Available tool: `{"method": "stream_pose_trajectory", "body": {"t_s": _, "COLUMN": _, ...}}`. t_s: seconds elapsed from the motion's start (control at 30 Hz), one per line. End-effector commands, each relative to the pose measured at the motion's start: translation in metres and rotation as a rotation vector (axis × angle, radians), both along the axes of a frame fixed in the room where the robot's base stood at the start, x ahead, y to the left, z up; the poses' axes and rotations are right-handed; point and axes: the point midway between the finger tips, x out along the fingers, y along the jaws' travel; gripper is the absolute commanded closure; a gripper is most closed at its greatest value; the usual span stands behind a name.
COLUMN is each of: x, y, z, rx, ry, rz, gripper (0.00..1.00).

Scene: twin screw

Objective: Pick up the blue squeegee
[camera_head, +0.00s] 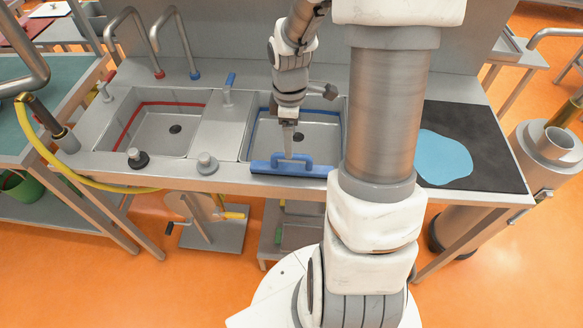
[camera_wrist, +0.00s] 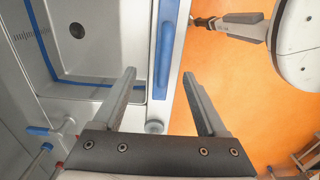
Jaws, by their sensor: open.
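The blue squeegee (camera_head: 306,169) lies along the front edge of the counter, before the right-hand sink, with its looped handle facing up. In the wrist view the squeegee (camera_wrist: 165,50) runs lengthwise just beyond my fingertips, lined up with the gap between them. My arm's column hides the squeegee's right end.
The blue-edged right sink (camera_head: 310,138) lies behind the squeegee, and the red-edged left sink (camera_head: 165,130) is farther left. Several taps and knobs stand up from the counter. A black mat with a light-blue cloth (camera_head: 443,158) lies at the right.

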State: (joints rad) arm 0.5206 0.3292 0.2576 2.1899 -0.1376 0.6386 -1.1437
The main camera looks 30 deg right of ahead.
Motion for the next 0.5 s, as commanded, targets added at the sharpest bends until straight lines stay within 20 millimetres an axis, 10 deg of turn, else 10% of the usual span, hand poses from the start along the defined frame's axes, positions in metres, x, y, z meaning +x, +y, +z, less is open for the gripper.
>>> {"method": "stream_pose_trajectory", "body": {"t_s": 0.5, "x": -0.006, "y": 0.001, "z": -0.061, "rx": 0.001, "ry": 0.004, "rz": -0.001, "gripper": 0.25}}
